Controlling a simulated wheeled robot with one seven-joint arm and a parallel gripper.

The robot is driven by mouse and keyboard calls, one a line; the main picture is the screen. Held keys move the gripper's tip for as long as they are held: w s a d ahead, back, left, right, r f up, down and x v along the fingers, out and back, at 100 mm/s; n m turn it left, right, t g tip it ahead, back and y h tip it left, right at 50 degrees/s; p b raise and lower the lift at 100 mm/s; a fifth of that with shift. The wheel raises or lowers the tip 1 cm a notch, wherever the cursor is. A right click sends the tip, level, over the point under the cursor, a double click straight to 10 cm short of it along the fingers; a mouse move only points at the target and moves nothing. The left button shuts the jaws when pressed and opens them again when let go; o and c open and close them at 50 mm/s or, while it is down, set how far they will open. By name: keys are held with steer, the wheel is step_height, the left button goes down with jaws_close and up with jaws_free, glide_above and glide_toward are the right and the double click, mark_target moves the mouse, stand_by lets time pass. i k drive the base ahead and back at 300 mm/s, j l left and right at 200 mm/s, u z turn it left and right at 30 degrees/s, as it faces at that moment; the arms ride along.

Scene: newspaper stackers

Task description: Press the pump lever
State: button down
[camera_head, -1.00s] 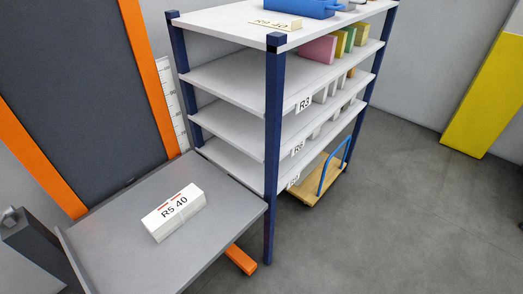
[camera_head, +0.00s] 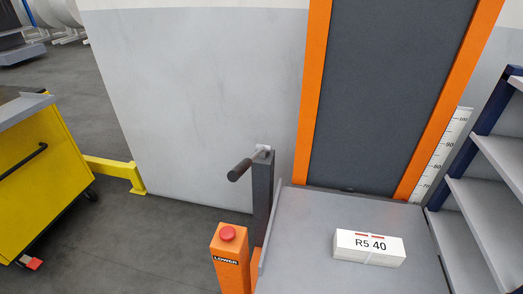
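The pump lever (camera_head: 241,169) is a dark cylindrical handle. It sticks out to the left from the top of a dark grey post (camera_head: 262,195), with a pale piece at its base. The post stands at the left edge of the grey lift platform (camera_head: 305,215). In front of the post is an orange pillar (camera_head: 230,266) labelled LOWER with a red button (camera_head: 227,233) on top. My gripper is not in view, and nothing touches the lever.
A white bundle marked R5 40 (camera_head: 368,248) lies on the platform. An orange-framed dark mast (camera_head: 395,90) and height scale (camera_head: 443,150) stand behind it. A shelf rack (camera_head: 490,130) is at right. A yellow cart (camera_head: 45,165) and yellow rail (camera_head: 112,170) are at left. Floor between is clear.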

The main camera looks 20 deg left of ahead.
mark_target(236, 173)
steer(key=i+j, duration=0.4)
steer(key=i, duration=0.15)
steer(key=i+j, duration=0.4)
steer(key=i, duration=0.15)
